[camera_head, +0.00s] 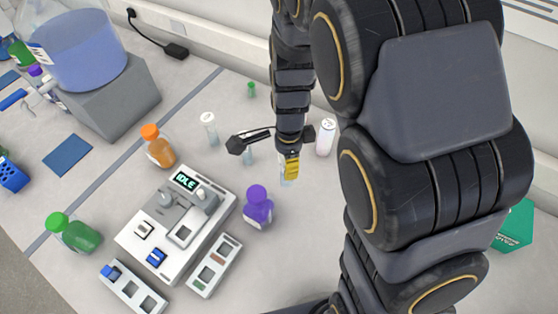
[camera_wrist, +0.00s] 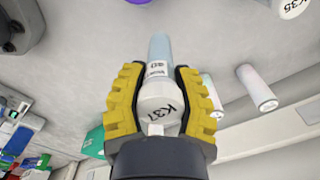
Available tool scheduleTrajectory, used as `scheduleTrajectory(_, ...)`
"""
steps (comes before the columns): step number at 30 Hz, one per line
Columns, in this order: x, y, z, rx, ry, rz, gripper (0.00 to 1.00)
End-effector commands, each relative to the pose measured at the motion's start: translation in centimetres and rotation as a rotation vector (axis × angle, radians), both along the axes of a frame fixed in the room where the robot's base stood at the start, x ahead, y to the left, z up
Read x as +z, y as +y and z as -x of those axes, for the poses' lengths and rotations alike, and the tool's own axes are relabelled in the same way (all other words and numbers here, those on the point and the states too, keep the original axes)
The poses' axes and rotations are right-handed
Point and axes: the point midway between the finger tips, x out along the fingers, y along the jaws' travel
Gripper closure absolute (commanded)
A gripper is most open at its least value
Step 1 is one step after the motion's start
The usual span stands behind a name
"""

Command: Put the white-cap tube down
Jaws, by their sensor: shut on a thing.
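The white-cap tube has a cap marked K37 (camera_wrist: 160,110) and a pale blue body (camera_wrist: 159,47) with a label. My gripper (camera_wrist: 163,100) is shut on it, with yellow fingers on both sides of the cap. In the head view my gripper (camera_head: 290,166) points down over the bench, and the lower part of the tube (camera_head: 286,182) shows below the fingers. I cannot tell whether its bottom touches the bench.
A clear white-capped tube (camera_head: 209,128) and a white canister (camera_head: 325,138) stand nearby. A purple-capped bottle (camera_head: 258,206) stands to the lower left, beside a white device reading IDLE (camera_head: 150,245). An orange-capped bottle (camera_head: 158,147) is further left. Bare bench lies between them.

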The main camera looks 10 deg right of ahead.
Motion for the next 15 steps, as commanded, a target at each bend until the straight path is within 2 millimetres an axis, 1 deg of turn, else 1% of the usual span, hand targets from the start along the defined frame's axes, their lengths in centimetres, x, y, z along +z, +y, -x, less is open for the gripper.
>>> scheduleTrajectory(1,-0.6,0.0,-1.1,0.001,0.004,0.0,0.84)
scheduleTrajectory(3,-1.3,0.0,-2.6,0.0,0.003,-0.001,0.84)
scheduleTrajectory(9,-4.6,0.0,-5.0,-0.001,0.007,-0.002,0.84)
scheduleTrajectory(12,-5.6,0.0,-6.0,-0.001,0.005,-0.001,0.84)
scheduleTrajectory(15,-6.3,0.0,-6.5,0.0,0.006,-0.001,0.84)
